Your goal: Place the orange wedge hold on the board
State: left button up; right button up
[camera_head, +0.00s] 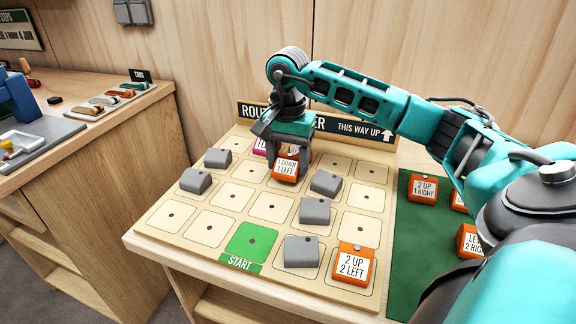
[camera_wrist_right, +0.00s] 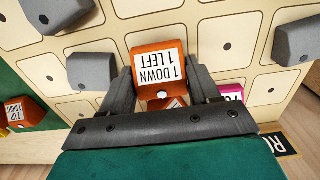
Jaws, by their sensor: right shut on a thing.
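My right gripper (camera_head: 284,160) is shut on an orange wedge hold (camera_head: 286,173) labelled "1 DOWN 1 LEFT", over the back middle of the beige board (camera_head: 205,222). In the right wrist view the hold (camera_wrist_right: 158,60) sits between the two grey fingers (camera_wrist_right: 162,88). I cannot tell whether it touches the board. Another orange wedge hold (camera_head: 353,265), "2 UP 2 LEFT", sits in the board's front right corner. A green START square (camera_head: 251,241) is at the front. My left gripper is not in view.
Several grey holds (camera_head: 314,210) stand on the board. More orange holds (camera_head: 423,189) lie on a green mat (camera_head: 405,240) at the right. A sign (camera_head: 360,128) stands behind.

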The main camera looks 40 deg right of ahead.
aim_at(288, 161)
jog(key=shift+f, duration=0.65)
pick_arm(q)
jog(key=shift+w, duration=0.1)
pick_arm(e)
jog(key=shift+f, duration=0.1)
jog(key=o, duration=1.1)
jog(key=shift+r, duration=0.5)
pick_arm(q)
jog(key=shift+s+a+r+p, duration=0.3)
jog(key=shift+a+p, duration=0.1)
jog(key=shift+p, duration=0.5)
pick_arm(e)
notch_tip(288, 161, up, 11)
jog(key=shift+r, duration=0.15)
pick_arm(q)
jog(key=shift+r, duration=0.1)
